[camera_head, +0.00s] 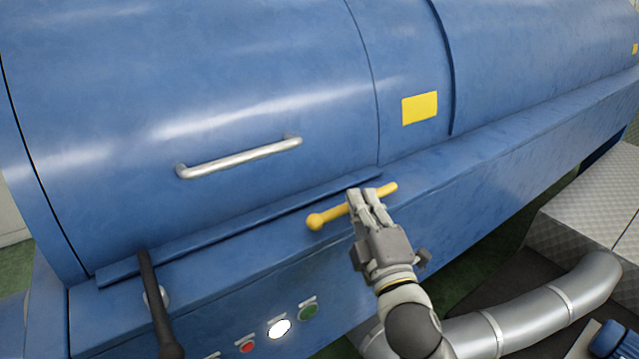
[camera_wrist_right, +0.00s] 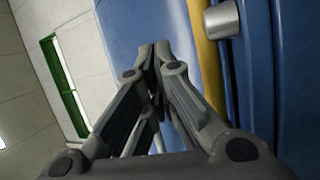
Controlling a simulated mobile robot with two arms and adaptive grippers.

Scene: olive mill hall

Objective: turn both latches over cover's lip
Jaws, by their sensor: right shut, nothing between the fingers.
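The blue cover (camera_head: 260,90) is down, with its lip (camera_head: 240,222) along the front edge. The dark left latch (camera_head: 158,318) stands steeply, its upper end reaching across the lip and its knob end low. The yellow right latch (camera_head: 333,213) lies slanted, roughly along the lip and just below it; its ball end points left. My right gripper (camera_head: 364,196) is shut and empty in front of this latch, hiding its middle. In the right wrist view the closed fingertips (camera_wrist_right: 155,47) are beside the yellow bar (camera_wrist_right: 203,60); contact is unclear. My left gripper is out of view.
A silver handle (camera_head: 240,157) is on the cover. A red button (camera_head: 247,346), a lit white button (camera_head: 280,328) and a green button (camera_head: 309,311) sit on the front panel. A metal pipe (camera_head: 530,308) runs at the lower right.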

